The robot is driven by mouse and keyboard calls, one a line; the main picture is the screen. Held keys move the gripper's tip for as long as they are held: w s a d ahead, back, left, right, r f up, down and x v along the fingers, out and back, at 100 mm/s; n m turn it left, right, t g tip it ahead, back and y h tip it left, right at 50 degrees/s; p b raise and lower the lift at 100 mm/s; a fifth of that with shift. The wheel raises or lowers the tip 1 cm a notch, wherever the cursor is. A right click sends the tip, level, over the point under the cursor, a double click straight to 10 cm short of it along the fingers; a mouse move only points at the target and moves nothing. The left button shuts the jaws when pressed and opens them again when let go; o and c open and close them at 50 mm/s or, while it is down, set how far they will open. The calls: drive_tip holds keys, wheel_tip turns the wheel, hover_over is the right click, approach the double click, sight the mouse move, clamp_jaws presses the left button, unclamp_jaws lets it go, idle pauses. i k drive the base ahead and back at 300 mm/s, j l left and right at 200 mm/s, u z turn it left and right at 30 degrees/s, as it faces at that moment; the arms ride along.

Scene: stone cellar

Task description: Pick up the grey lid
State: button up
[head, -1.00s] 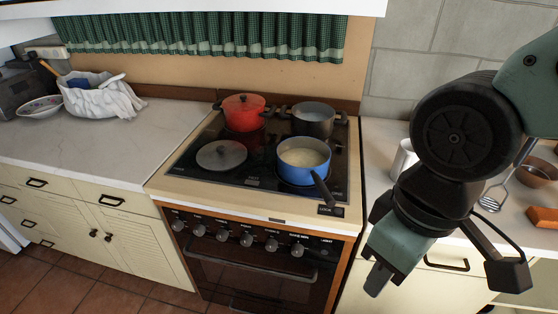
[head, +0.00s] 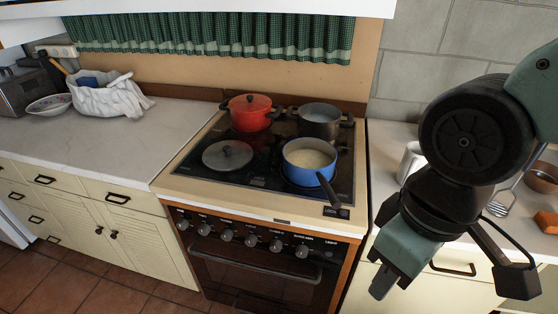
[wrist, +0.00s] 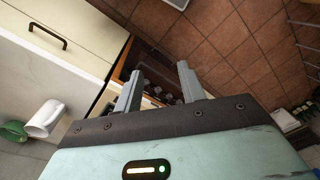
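The grey lid (head: 227,154) lies flat on the front left of the black stove top, with a dark knob on top. It is left of the blue pan and in front of the red pot. My gripper (head: 383,285) is in front of the counter to the right of the stove, well apart from the lid. In the wrist view my gripper (wrist: 159,88) has its two fingers spread, with nothing between them. The lid is not seen in the wrist view.
A blue pan (head: 310,166) has its dark handle toward the front right. A red pot (head: 250,116) and a grey pot (head: 319,121) stand behind. The left counter (head: 130,145) has free room. A white mug (head: 411,160) stands on the right counter.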

sight(229, 155)
drive_tip(key=i+j, duration=0.15)
drive_tip(key=j, duration=0.25)
drive_tip(key=i+j, duration=0.15)
drive_tip(key=j, duration=0.2)
drive_tip(key=i+j, duration=0.1)
drive_tip(key=j, duration=0.3)
drive_tip(key=i+j, duration=0.15)
drive_tip(key=j, duration=0.25)
drive_tip(key=i+j, duration=0.15)
drive_tip(key=j, duration=0.2)
drive_tip(key=i+j, duration=0.15)
drive_tip(key=j, duration=0.25)
drive_tip(key=i+j+u, duration=0.1)
drive_tip(key=j, duration=0.3)
